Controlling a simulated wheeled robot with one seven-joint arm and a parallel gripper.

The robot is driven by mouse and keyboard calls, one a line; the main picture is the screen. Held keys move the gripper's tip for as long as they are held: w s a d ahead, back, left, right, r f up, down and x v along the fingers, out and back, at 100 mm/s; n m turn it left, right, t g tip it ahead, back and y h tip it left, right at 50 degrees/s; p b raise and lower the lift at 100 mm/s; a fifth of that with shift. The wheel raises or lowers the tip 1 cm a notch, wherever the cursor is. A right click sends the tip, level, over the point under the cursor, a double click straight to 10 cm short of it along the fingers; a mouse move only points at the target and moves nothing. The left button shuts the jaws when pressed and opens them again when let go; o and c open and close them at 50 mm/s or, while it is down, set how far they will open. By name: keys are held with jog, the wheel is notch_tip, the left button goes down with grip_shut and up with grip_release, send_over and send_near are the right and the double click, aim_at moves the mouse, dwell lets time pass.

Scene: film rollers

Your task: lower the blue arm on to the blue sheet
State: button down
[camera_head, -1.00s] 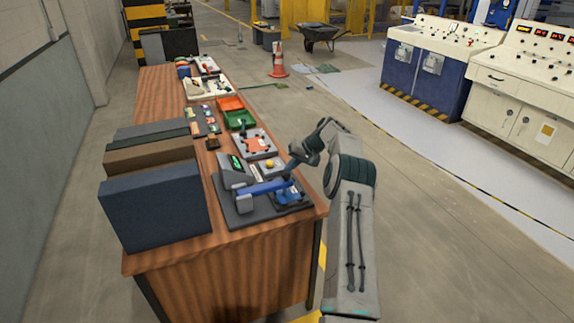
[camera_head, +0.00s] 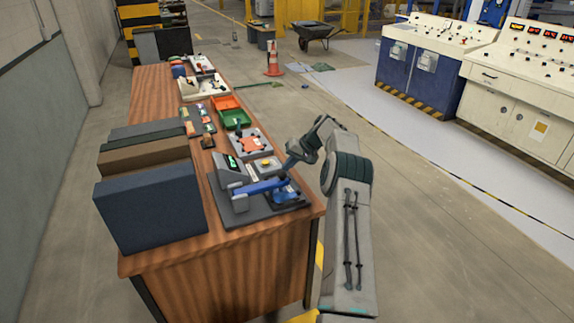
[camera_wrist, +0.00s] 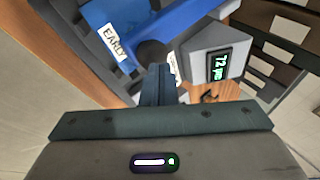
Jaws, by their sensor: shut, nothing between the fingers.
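The blue arm (camera_head: 262,187) belongs to a device on a dark base plate (camera_head: 226,212) near the front of the wooden bench. In the head view it reaches right from a grey display housing, close to level. The blue arm fills the top of the wrist view (camera_wrist: 190,18). A blue part (camera_head: 288,194) lies under its right end; I cannot tell the sheet apart from it.
Large upright blocks, the nearest dark blue (camera_head: 150,208), stand left of the device. Behind it are a board with an orange piece (camera_head: 252,143), a green tray (camera_head: 236,118) and an orange tray (camera_head: 226,102).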

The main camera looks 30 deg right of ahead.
jog(key=d+v, duration=0.1)
jog(key=v, duration=1.1)
jog(key=shift+w, duration=0.4)
jog(key=s+a+r+n+g+h, duration=0.1)
jog(key=s+a+r, duration=0.3)
jog(key=a, duration=0.5)
jog(key=s+a+r+n+g+h, duration=0.1)
jog(key=s+a+r, duration=0.1)
jog(key=a+r, duration=0.65)
jog(key=s+a+r+h, duration=0.1)
jog(key=s+a+h, duration=0.1)
jog(key=s+a, duration=0.95)
jog(key=s+a+f+n+h, duration=0.1)
jog(key=s+a+f, duration=0.1)
jog(key=s, duration=1)
jog(key=s+a+f, duration=0.2)
jog(key=s+f, duration=0.2)
jog(key=s, duration=0.8)
jog(key=shift+s+f+n+h, duration=0.35)
jog(key=shift+n+h, duration=0.05)
